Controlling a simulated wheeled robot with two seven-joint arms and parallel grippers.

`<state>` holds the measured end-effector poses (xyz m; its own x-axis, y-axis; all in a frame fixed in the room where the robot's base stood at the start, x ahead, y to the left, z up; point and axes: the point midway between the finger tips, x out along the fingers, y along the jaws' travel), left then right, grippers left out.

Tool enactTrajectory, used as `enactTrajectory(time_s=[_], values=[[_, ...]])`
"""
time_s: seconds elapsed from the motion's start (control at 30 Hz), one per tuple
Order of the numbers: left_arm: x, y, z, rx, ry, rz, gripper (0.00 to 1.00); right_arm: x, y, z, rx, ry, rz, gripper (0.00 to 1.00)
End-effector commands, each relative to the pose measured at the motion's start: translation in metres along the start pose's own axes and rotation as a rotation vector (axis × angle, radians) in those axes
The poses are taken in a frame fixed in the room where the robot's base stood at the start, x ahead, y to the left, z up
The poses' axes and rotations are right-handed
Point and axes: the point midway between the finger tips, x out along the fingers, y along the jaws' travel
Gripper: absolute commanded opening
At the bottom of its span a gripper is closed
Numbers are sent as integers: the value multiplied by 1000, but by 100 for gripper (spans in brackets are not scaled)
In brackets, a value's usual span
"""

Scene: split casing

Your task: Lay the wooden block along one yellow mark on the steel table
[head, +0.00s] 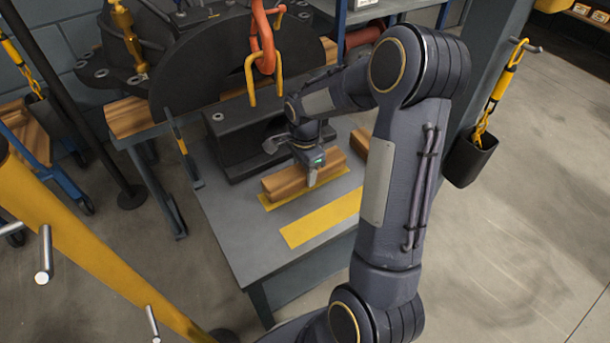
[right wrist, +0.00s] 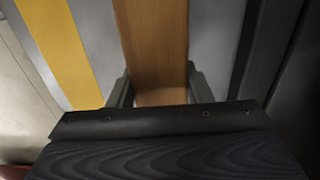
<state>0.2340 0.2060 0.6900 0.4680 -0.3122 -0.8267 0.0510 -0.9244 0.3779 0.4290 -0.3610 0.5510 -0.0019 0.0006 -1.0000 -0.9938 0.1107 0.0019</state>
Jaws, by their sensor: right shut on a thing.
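The wooden block (head: 287,184) lies lengthwise over one yellow mark (head: 270,204) on the grey steel table (head: 235,228); a yellow strip shows along its front side and right end. A second yellow mark (head: 320,218) lies bare nearer the front edge. My right gripper (head: 311,176) is shut on the block near its right part. In the right wrist view the block (right wrist: 155,45) runs between the two fingers (right wrist: 157,88), and a yellow mark (right wrist: 62,50) lies apart to the left. Whether the block touches the table under the gripper is hard to tell. My left gripper is not visible.
A dark casing part (head: 245,135) stands on the table right behind the block. An orange hook with a yellow link (head: 264,60) hangs above it. Another wooden block (head: 360,143) lies at the right, partly behind my arm. The table's front left is clear.

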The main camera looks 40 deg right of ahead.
Motion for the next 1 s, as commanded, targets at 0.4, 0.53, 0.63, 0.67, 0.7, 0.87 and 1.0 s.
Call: enactTrajectory(time_s=[0.4, 0.53, 0.63, 0.67, 0.7, 0.87, 1.0], values=[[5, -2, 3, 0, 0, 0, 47, 14, 0, 0, 0, 0, -3, 12], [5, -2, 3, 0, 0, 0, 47, 14, 0, 0, 0, 0, -2, 56], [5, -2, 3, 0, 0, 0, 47, 14, 0, 0, 0, 0, -2, 67], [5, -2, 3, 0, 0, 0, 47, 14, 0, 0, 0, 0, -2, 67], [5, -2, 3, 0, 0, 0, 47, 14, 0, 0, 0, 0, -2, 67], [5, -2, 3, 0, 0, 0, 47, 14, 0, 0, 0, 0, -2, 67], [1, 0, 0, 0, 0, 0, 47, 5, 0, 0, 0, 1, -3, 67]])
